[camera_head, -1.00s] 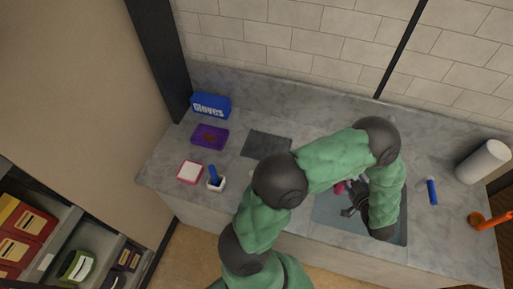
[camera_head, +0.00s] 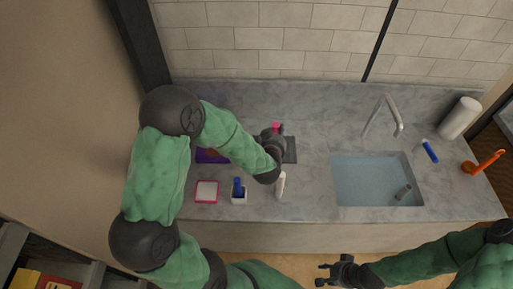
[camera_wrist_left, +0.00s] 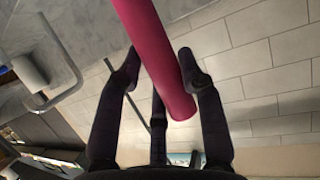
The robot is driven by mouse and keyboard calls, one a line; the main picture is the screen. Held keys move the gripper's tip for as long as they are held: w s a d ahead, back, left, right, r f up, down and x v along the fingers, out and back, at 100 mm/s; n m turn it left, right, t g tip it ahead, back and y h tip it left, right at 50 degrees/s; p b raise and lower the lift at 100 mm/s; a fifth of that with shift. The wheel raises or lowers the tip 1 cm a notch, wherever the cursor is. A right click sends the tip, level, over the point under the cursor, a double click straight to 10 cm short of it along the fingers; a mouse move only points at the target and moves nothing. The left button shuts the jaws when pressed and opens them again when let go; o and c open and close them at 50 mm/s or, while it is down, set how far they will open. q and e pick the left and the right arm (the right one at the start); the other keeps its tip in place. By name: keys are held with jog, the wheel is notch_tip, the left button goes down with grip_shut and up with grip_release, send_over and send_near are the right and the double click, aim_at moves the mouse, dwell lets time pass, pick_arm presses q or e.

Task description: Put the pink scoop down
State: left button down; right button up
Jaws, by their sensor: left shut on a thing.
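The pink scoop (camera_head: 276,127) shows only as a small pink bit beyond my left gripper (camera_head: 279,131) in the head view; the arm hides the rest. In the left wrist view its thick pink handle (camera_wrist_left: 150,45) runs between the fingers of my left gripper (camera_wrist_left: 159,65), which is shut on it. The gripper is over or near the dark mat (camera_head: 291,152) on the counter; its height above it is unclear. My right gripper (camera_head: 324,275) is empty with its fingers apart, in front of the counter's edge.
A white upright item (camera_head: 281,186) stands just in front of the mat. A white holder (camera_head: 239,197) with a blue item and a pink-rimmed white box (camera_head: 206,190) are left. The sink (camera_head: 365,180) and faucet (camera_head: 385,112) are right. Clear counter (camera_head: 315,115) lies between.

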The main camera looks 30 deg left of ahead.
pick_arm(q)
jog(key=w+a+f+b, duration=0.1)
jog(key=w+a+f, duration=0.6)
jog(key=a+f, duration=0.4)
jog(key=shift+w+a+f, duration=0.25)
jog(key=shift+a+f, duration=0.05)
jog(key=shift+f, duration=0.65)
jog(key=shift+b, duration=0.3)
jog(key=shift+f, duration=0.15)
jog(key=c, duration=0.8)
grip_release()
